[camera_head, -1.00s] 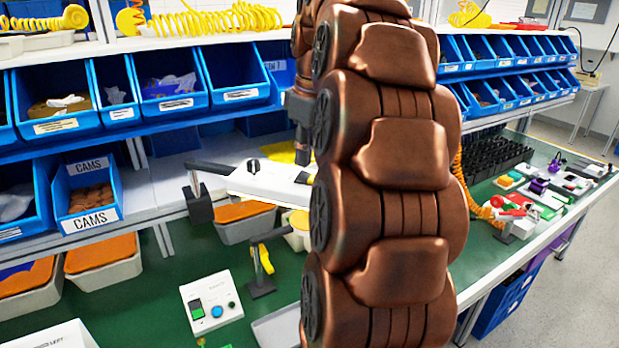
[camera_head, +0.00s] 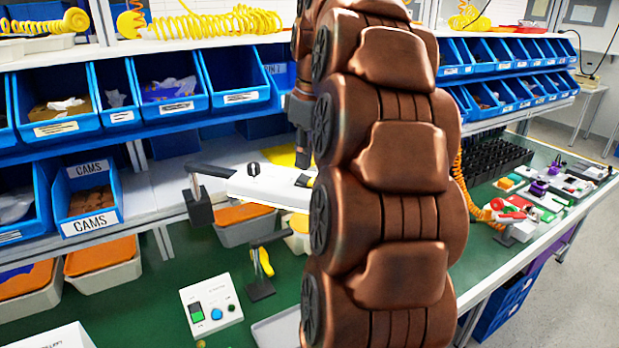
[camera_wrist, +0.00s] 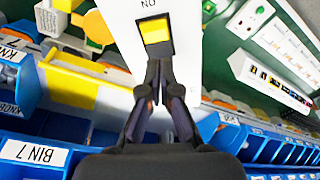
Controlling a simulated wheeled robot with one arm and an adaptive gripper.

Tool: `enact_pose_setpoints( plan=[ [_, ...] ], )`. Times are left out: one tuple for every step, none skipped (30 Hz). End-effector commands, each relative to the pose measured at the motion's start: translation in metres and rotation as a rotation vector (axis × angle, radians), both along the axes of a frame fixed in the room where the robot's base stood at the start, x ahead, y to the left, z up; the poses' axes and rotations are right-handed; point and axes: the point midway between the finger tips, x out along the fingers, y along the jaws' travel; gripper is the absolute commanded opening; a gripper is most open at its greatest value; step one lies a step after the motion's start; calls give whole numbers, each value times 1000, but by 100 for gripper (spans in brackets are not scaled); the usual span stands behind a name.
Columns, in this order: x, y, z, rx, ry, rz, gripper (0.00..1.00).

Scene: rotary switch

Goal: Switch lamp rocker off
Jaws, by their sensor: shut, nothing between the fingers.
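The lamp rocker (camera_wrist: 156,35) is a yellow rocker in a black frame on a white panel (camera_wrist: 187,62) in the wrist view. The lettering beside it, upside down in this view, appears to read "ON". My gripper (camera_wrist: 160,68) is shut and empty, its black fingertips at the lower edge of the rocker's frame. I cannot tell whether they touch it.
Blue bins (camera_head: 88,195) line the shelves behind. A small control box (camera_head: 210,305) with green and blue buttons sits on the green bench, near a black stand (camera_head: 260,290). Coloured switches and parts (camera_head: 520,215) lie at the right. My arm fills the middle of the head view.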

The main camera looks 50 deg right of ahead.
Motion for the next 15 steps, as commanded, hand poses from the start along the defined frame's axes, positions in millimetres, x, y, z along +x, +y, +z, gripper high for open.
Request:
enact_pose_setpoints(
  plan=[
    [0, 0, 0, 0, 0, 0, 0],
    [0, 0, 0, 0, 0, 0, 0],
    [0, 0, 0, 0, 0, 0, 0],
    [0, 0, 0, 0, 0, 0, 0],
    [0, 0, 0, 0, 0, 0, 0],
    [0, 0, 0, 0, 0, 0, 0],
    [0, 0, 0, 0, 0, 0, 0],
    [0, 0, -1, 0, 0, 0, 0],
    [0, 0, -1, 0, 0, 0, 0],
    [0, 0, -1, 0, 0, 0, 0],
    [0, 0, -2, 0, 0, 0, 0],
    [0, 0, -2, 0, 0, 0, 0],
    [0, 0, -3, 0, 0, 0, 0],
    [0, 0, -3, 0, 0, 0, 0],
    [0, 0, -3, 1, 0, 0, 0]
  ],
)
